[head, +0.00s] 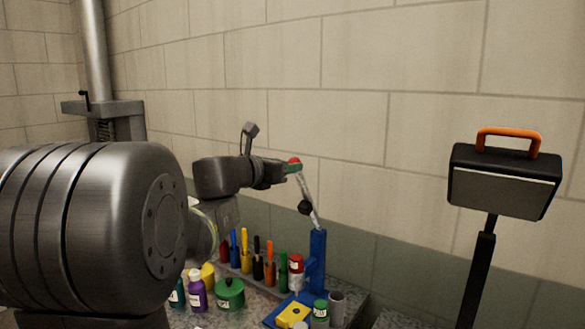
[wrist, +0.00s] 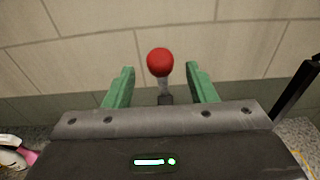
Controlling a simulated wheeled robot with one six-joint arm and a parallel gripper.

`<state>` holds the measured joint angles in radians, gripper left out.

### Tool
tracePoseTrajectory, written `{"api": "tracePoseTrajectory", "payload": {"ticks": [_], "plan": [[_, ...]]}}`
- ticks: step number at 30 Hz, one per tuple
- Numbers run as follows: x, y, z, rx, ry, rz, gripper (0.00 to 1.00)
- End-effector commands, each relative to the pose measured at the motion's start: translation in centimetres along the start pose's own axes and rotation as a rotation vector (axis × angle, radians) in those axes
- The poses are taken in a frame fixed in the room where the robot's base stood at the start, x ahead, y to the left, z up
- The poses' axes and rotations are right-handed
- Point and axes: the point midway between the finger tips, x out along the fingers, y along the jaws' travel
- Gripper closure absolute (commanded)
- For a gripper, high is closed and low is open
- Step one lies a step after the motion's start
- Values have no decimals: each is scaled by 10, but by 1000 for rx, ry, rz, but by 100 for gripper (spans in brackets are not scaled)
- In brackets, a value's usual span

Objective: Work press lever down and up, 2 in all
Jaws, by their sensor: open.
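The press lever (head: 309,198) rises from a blue press post (head: 317,262) and leans up and to the left, its red knob (head: 294,161) at the top. My gripper (head: 292,168) is at the knob in the head view. In the wrist view the red knob (wrist: 160,62) stands between the two green fingers of my gripper (wrist: 160,84), with a visible gap on both sides. The fingers are open. The lever below the knob is partly hidden by the gripper body in the wrist view.
Several coloured-handled tools (head: 257,262) stand in a row left of the press. A green pot (head: 230,293), a purple bottle (head: 197,290) and a yellow block (head: 292,315) crowd the bench. A work lamp (head: 503,180) stands at right. A block wall is behind.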

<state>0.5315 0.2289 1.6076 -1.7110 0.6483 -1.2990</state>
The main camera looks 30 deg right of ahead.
Motion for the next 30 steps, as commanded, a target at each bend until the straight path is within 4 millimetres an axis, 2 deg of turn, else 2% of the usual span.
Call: {"api": "tracePoseTrajectory", "payload": {"ticks": [1,6,12,18,30], "plan": [[-14,1,-2,2,-2,6,49],[-52,1,-1,2,-2,5,49],[-79,0,-1,0,-1,2,49],[-88,0,0,0,0,0,49],[-91,5,-2,3,-2,3,49]]}}
